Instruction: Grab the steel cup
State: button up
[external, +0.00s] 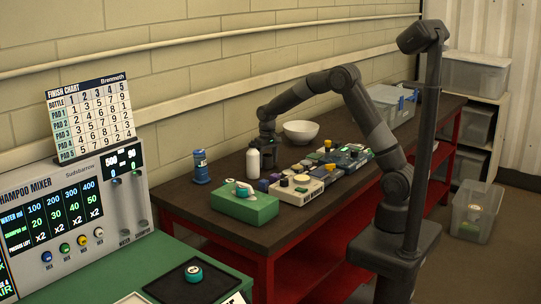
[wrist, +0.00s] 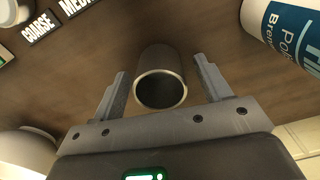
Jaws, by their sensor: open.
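The steel cup (wrist: 161,78) is a dark grey metal cylinder on the brown bench top in the wrist view, its open round rim facing the camera. My gripper (wrist: 161,68) is open, with one finger on each side of the cup. A gap shows between the cup and each finger, and I cannot tell how deep the fingers reach along it. In the external view my gripper (external: 267,143) points down over the far side of the bench, beside a white bottle (external: 253,164). The cup cannot be made out clearly there.
A bottle with a blue label (wrist: 286,30) is close at upper right in the wrist view; a pale bowl (wrist: 27,155) is at lower left. Black grade labels (wrist: 42,27) lie beyond. On the bench are a green box (external: 243,208), a white bowl (external: 301,131) and several pads.

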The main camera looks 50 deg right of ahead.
jog(key=shift+f, duration=0.1)
jog(key=c, duration=1.1)
jog(key=shift+o, duration=0.2)
